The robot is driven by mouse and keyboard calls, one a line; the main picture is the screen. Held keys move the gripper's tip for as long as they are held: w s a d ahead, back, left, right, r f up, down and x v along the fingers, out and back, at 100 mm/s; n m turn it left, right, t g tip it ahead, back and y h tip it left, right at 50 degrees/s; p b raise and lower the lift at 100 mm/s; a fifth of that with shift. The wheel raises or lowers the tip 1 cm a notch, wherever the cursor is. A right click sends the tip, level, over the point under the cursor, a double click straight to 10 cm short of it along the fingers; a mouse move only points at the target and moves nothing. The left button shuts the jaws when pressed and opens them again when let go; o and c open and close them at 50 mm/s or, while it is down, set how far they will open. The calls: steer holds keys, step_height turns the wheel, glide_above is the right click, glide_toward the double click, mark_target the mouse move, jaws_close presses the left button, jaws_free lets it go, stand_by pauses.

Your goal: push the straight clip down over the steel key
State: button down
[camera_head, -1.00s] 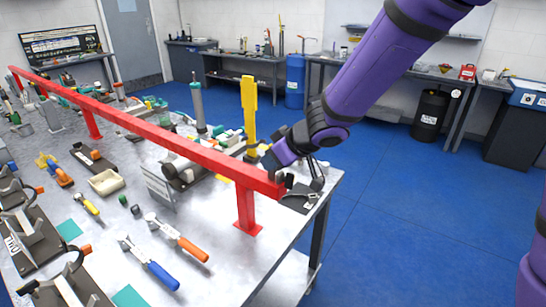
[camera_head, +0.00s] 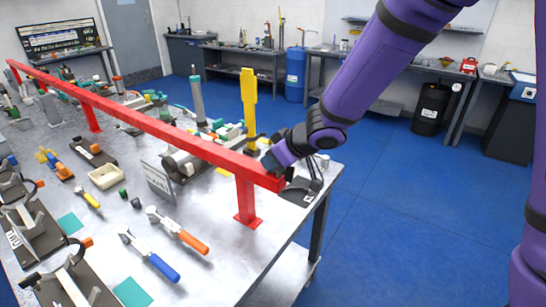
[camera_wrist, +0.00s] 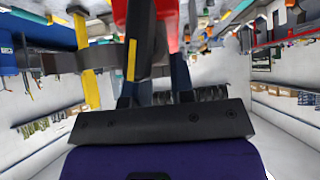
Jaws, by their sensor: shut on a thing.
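My gripper (camera_wrist: 157,88) is shut on a dark grey part (camera_wrist: 145,45), seen close up in the wrist view. This part has a yellow stripe on its face, and I cannot tell whether it is the straight clip. In the head view my gripper (camera_head: 277,160) is low over the right end of the bench, partly hidden behind the end of the red rail. I cannot make out the steel key in either view; the place under the gripper is hidden.
A red rail (camera_head: 190,142) on posts runs along the steel bench (camera_head: 215,270), close in front of my gripper. A yellow post (camera_head: 249,100) stands just left of it. Blue floor (camera_head: 390,210) is free at right.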

steer(key=shift+f, duration=0.1)
steer(key=c, duration=0.9)
jaws_free()
steer(key=v, duration=1)
steer(key=shift+s+d+r, duration=0.2)
steer(key=shift+d+r, duration=0.05)
